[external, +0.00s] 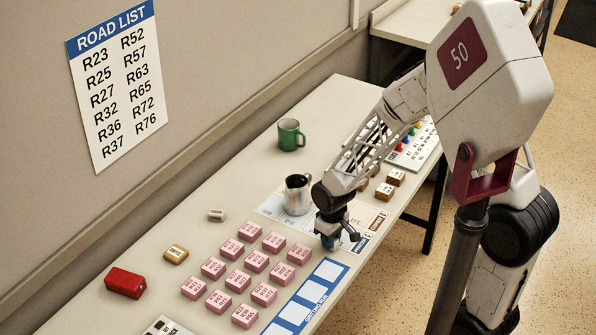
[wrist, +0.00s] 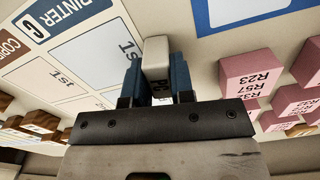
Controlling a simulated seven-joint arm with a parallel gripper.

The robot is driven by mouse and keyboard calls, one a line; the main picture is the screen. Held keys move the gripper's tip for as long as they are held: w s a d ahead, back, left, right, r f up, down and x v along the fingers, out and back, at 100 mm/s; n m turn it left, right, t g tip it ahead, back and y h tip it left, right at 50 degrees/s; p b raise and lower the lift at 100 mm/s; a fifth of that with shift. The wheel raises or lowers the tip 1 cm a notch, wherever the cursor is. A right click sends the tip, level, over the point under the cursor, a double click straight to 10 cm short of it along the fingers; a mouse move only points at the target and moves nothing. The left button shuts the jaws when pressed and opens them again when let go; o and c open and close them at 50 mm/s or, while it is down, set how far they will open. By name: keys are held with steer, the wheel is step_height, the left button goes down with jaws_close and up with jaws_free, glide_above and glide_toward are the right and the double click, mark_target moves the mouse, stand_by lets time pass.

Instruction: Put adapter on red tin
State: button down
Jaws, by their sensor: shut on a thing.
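The red tin (external: 125,282) is a red box lying on the table at the far left front in the external view. My gripper (external: 330,240) is low over the right part of the table, by the printed sheet, well away from the tin. In the wrist view its blue fingers (wrist: 157,80) are shut on a small pale block (wrist: 155,50) with a dark mark, which looks to be the adapter. In the external view the held block is mostly hidden by the gripper. The red tin is not in the wrist view.
Several pink labelled blocks (external: 255,261) stand in rows between my gripper and the tin. A metal jug (external: 298,194) stands close to my gripper; a green mug (external: 290,135) is farther back.

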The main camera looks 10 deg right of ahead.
steer(key=shift+r, duration=0.1)
steer(key=shift+r, duration=0.7)
steer(key=shift+s+d+r, duration=0.15)
steer(key=shift+s+r, duration=0.1)
steer(key=shift+r, duration=0.3)
steer(key=shift+s+d+r, duration=0.1)
steer(key=shift+s+r, duration=0.1)
steer(key=shift+r, duration=0.3)
steer(key=s+d+r, duration=0.1)
steer(key=s+d, duration=0.6)
steer(key=s, duration=0.6)
steer(key=shift+s+r, duration=0.15)
steer(key=shift+a, duration=0.1)
